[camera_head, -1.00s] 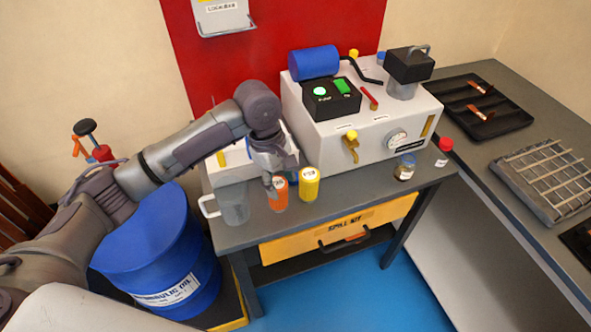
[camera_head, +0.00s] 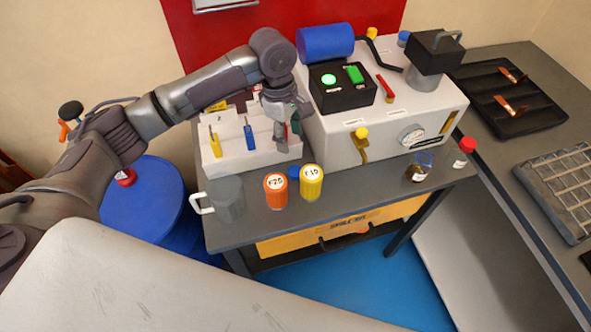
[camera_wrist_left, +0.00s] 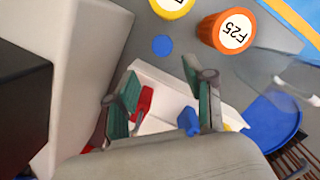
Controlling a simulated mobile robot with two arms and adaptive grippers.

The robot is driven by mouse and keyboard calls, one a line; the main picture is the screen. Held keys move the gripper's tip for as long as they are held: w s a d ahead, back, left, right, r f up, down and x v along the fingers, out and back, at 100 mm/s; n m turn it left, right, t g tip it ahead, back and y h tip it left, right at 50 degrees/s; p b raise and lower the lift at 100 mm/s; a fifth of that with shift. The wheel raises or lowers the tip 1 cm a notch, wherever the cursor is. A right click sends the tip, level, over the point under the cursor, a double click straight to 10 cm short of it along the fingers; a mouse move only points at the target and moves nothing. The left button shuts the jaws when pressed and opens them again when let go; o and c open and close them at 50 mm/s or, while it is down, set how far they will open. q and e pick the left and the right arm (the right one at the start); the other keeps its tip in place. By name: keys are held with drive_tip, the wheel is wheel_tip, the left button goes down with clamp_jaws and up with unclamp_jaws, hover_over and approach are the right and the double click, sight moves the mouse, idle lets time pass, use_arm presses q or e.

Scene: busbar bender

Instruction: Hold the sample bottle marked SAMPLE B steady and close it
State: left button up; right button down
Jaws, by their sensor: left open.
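A small open-looking bottle with dark contents (camera_head: 416,172) stands at the right of the grey table; its label is too small to read. A red-capped bottle (camera_head: 464,152) stands to its right. A round blue cap (camera_head: 293,171) lies behind the orange and yellow containers; it also shows in the left wrist view (camera_wrist_left: 162,45). My left gripper (camera_head: 289,141) is open and empty above the right end of the white tool holder, behind the blue cap. In the left wrist view its fingers (camera_wrist_left: 160,75) are apart. My right gripper is not in view.
The orange container (camera_head: 276,190), yellow container (camera_head: 312,182) and clear mug (camera_head: 228,200) stand along the table front. The white tool holder (camera_head: 235,162) and the white machine (camera_head: 385,125) stand behind. The table front between yellow container and dark bottle is clear.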

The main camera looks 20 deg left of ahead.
use_arm(q)
hover_over(295, 171)
drive_tip(key=f, duration=0.6)
drive_tip(key=shift+w+a, duration=0.2)
drive_tip(key=shift+a, duration=0.15)
drive_tip(key=shift+f, duration=0.2)
drive_tip(key=f, duration=0.3)
drive_tip(key=f+p, duration=0.1)
drive_tip(key=f, duration=0.1)
drive_tip(key=shift+s+d+f, duration=0.1)
drive_tip(key=shift+s+d, duration=0.05)
drive_tip(key=shift+d, duration=0.15)
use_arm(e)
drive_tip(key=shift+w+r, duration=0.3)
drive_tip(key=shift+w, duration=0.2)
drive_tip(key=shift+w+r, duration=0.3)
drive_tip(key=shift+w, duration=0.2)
use_arm(q)
drive_tip(key=c, duration=0.5)
